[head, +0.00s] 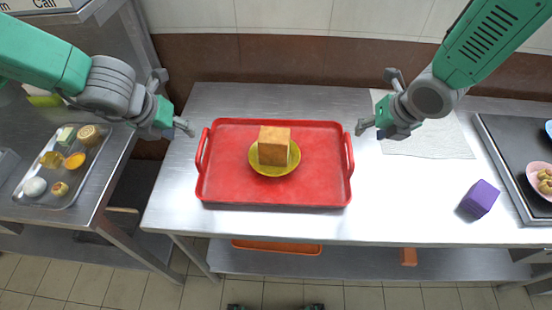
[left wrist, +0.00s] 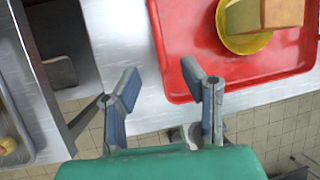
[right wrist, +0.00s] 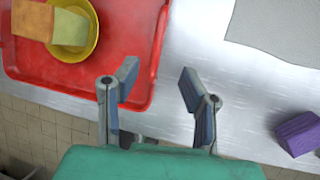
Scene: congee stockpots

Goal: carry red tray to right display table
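A red tray (head: 225,185) with a raised handle at each side lies flat on the steel table. A yellow plate (head: 262,171) with a tan block (head: 273,146) sits on it. My left gripper (head: 187,129) is open near the tray's left handle, apart from it in the head view. In the left wrist view the left gripper (left wrist: 165,92) has one finger over the tray's edge (left wrist: 172,60). My right gripper (head: 364,130) is open beside the right handle; the right wrist view shows its fingers (right wrist: 155,88) apart, one over the tray's edge (right wrist: 140,80).
A purple block (head: 479,198) and a pale cloth (head: 425,140) lie on the table to the right. A dark tray (head: 510,150) with bowls stands at the far right. A metal food tray (head: 85,180) is on another table at left. An orange tray (head: 275,247) is on the lower shelf.

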